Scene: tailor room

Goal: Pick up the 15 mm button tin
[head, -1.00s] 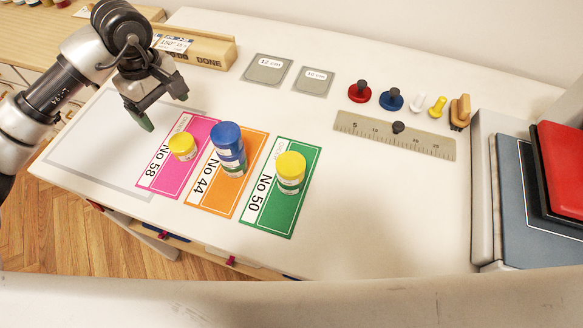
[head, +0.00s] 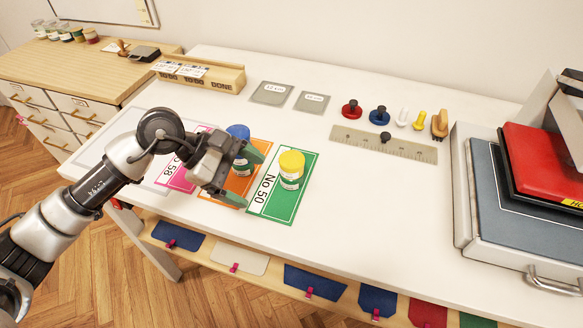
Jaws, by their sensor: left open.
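Tins stand on colored cards on the white table; I cannot read which is the 15 mm button tin. A blue-topped tin or stack (head: 238,132) is on the orange card (head: 262,153), partly hidden by my left gripper (head: 249,176). That gripper is open, its green-tipped fingers close to the lower part of the blue-topped tins; I cannot tell if they touch. A yellow-lidded tin or stack (head: 291,163) stands upright on the green No 50 card (head: 287,207), right of the gripper. The pink No 58 card (head: 172,178) is partly covered by my arm, and its yellow-lidded tin is hidden.
Behind are a wooden box (head: 200,77) marked DONE, two grey squares (head: 271,93), several knobbed pieces (head: 380,115) and a ruler (head: 385,143). A grey stand with a red pad (head: 545,160) is at right. The table's front right is clear.

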